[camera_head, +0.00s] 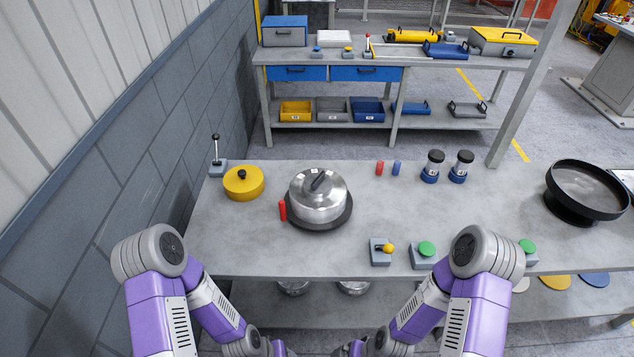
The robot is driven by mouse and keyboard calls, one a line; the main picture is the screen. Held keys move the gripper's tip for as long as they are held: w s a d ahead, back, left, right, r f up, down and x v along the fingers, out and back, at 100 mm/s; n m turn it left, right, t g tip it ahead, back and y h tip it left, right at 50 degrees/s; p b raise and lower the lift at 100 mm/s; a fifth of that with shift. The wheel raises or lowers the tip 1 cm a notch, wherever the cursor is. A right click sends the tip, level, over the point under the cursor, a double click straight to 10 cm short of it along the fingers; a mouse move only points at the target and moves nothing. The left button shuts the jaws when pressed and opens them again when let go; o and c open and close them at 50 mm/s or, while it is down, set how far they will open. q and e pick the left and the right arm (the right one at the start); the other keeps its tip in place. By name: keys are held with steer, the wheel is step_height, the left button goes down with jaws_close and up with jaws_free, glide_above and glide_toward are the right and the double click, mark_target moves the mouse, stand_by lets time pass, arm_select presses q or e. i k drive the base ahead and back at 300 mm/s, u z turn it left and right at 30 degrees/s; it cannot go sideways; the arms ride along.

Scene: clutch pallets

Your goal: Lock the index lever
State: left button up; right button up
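Which part is the index lever I cannot tell for certain; several lever-like parts show on the grey table. An upright lever with a black knob (216,157) stands on a grey base at the back left corner. A red upright handle (282,211) stands at the left edge of the dark round base under a silver domed housing (318,198). Both my arms are folded low at the front, and neither gripper is in view.
A yellow round lidded part (243,183) is at the left. A green button box (425,254) is at the front, and a black round pan (585,190) at the right. The table's middle right is clear.

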mark_target(388, 248)
steer(key=z, duration=1.55)
steer(key=k, duration=0.65)
steer(key=u, duration=1.45)
steer(key=i, duration=0.5)
steer(key=z, duration=0.05)
